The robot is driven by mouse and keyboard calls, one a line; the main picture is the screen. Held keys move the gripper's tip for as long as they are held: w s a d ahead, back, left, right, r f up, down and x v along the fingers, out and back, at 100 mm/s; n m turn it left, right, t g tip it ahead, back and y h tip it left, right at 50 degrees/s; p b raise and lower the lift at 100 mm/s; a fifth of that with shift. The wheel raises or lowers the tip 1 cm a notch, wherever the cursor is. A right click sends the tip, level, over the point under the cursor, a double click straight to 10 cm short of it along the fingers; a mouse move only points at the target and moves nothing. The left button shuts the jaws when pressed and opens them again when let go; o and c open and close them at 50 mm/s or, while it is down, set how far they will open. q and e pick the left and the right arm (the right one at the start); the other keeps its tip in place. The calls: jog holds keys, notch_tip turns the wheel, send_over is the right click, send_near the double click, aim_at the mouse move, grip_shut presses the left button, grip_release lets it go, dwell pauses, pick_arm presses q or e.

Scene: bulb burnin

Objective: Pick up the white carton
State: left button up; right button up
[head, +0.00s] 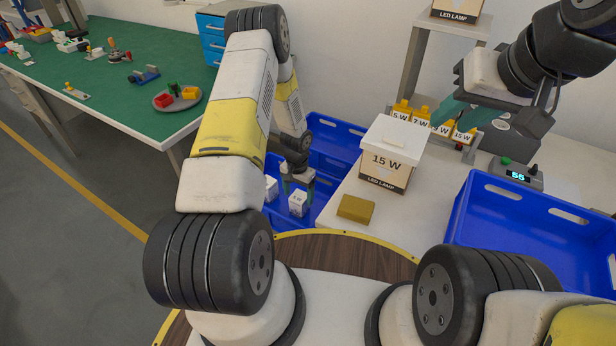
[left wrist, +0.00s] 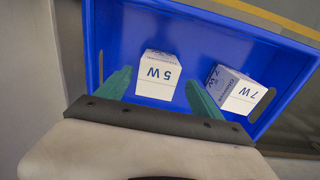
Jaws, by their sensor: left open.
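Two small white cartons are in a blue crate (head: 336,140). The carton marked 5 W (left wrist: 158,75) shows between the fingers of my left gripper (left wrist: 160,92) in the left wrist view; in the head view this carton (head: 298,203) is just below the left gripper (head: 298,185). My left gripper is open, and I cannot tell whether its fingers touch the carton. The other carton, marked 7 W (left wrist: 240,92), lies tilted to the right in the wrist view and left in the head view (head: 271,187). My right gripper (head: 447,110) is over the white table; its finger gap is unclear.
A lidded 15 W LED lamp box (head: 387,163) and a mustard block (head: 356,208) are on the white table (head: 335,205), beside the crate. Yellow labelled holders (head: 420,118) stand behind. An empty blue crate (head: 520,225) is at right, a green bench (head: 110,85) at left.

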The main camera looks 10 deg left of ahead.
pick_arm(q)
notch_tip(320, 180, down, 5)
jog(key=shift+s+d+f, duration=0.1)
jog(key=shift+d, duration=0.05)
jog(key=c, duration=1.5)
